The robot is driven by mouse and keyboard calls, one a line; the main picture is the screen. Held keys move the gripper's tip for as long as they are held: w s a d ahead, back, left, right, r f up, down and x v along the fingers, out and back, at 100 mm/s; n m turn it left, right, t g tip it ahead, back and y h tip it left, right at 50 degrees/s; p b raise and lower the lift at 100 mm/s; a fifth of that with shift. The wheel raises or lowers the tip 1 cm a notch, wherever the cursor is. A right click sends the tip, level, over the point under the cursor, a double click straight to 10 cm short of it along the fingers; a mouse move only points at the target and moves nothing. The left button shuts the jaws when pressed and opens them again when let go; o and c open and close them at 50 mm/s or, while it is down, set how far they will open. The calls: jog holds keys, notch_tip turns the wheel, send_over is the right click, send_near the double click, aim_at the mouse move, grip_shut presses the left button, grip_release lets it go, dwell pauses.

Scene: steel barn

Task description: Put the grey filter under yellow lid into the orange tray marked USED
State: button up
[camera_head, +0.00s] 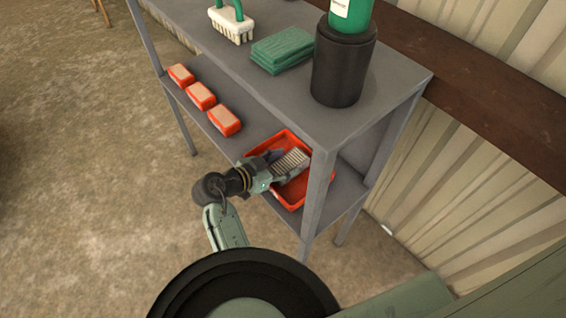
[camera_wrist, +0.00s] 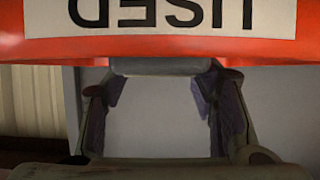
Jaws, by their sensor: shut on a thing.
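The grey filter (camera_head: 292,161), a flat pleated piece, is in my gripper (camera_head: 272,172) above the orange tray (camera_head: 294,200) on the lower shelf. Whether it touches the tray floor I cannot tell. In the wrist view the tray (camera_wrist: 40,48) fills the top, with its white USED label (camera_wrist: 160,16) upside down. There, a grey bar (camera_wrist: 160,67), apparently the filter's edge, lies between the fingertips of my gripper (camera_wrist: 160,85). My gripper is shut on the filter. No yellow lid is clearly visible in either view.
Three small orange boxes with pale tops (camera_head: 201,96) stand in a row left of the tray. The upper shelf (camera_head: 290,95) bears a white-bristled brush (camera_head: 231,24), green pads (camera_head: 283,49) and a black holder (camera_head: 342,68) with a green bottle. A front post (camera_head: 318,195) stands close to the tray.

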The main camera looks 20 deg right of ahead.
jog(key=shift+f, duration=0.1)
jog(key=o, duration=1.2)
jog(key=shift+a+r, duration=0.1)
jog(key=shift+r, duration=0.1)
jog(key=b+v, duration=0.2)
jog(key=v, duration=0.9)
jog(key=shift+a, duration=0.35)
